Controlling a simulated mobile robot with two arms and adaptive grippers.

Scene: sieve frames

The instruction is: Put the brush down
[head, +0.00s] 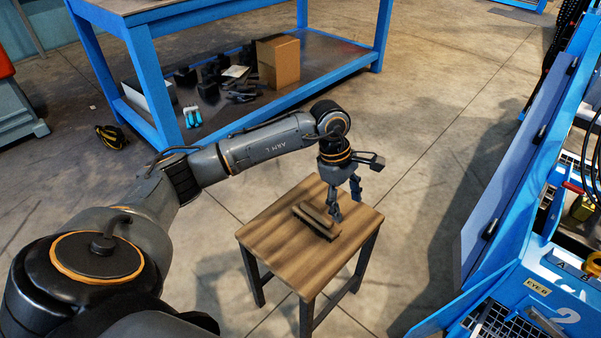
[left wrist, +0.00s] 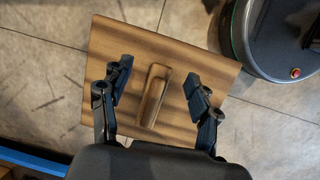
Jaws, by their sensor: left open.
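The brush (head: 316,221) lies on the wooden top of a small table (head: 272,242). In the left wrist view the brush (left wrist: 153,95) has a long wooden back, and it lies between my open fingers with a gap on each side. My left gripper (head: 346,201) is open just above the brush; its fingers also show in the left wrist view (left wrist: 157,93). The fingers hide part of the brush in the head view. My right gripper is not in view.
A blue workbench (head: 147,82) with a cardboard box (head: 278,62) on its lower shelf stands behind. A blue machine (head: 520,290) is at the right. The floor between them is mostly clear.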

